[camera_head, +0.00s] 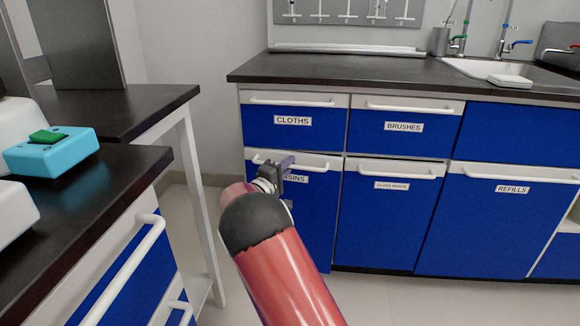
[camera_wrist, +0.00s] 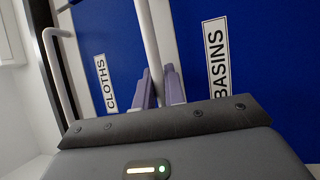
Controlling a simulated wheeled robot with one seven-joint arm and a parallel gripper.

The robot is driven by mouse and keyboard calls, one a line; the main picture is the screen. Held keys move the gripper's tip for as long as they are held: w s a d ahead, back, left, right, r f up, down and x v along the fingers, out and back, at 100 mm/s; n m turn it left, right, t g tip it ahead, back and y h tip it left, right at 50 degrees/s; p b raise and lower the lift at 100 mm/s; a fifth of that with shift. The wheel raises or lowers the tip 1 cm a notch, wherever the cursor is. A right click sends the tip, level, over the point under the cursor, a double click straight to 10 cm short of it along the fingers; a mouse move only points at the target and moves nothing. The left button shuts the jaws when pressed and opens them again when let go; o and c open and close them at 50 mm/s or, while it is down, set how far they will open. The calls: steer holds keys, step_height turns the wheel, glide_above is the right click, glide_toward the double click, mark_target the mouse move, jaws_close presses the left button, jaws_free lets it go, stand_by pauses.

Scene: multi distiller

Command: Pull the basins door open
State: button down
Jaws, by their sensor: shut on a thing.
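The blue basins door (camera_head: 316,225) is at the lower left of the cabinet run, under the cloths drawer. It looks closed or nearly so. Its pale bar handle (camera_head: 318,168) runs along the top edge. My gripper (camera_head: 286,163) is at this handle and covers part of it and of the "BASINS" label. In the wrist view, the handle (camera_wrist: 148,40) passes between the two purple-grey fingers (camera_wrist: 160,85), which are shut on it. The "BASINS" label (camera_wrist: 217,60) shows clearly there.
The cloths drawer (camera_head: 270,122) is just above, with its own handle. Glass waste (camera_head: 385,225) and refills (camera_head: 490,235) fronts stand to the right. A side bench (camera_head: 150,102) with white legs and a near counter with a cyan device (camera_head: 60,152) stand left. The floor before the cabinets looks clear.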

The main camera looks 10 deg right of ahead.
steer(key=s+a+m+g+h, duration=0.4)
steer(key=a+g, duration=0.1)
steer(key=g, duration=0.2)
steer(key=shift+m+b, duration=0.4)
steer(key=shift+b, duration=0.05)
steer(key=shift+a+f, duration=0.1)
steer(key=c, duration=1.5)
jaws_free()
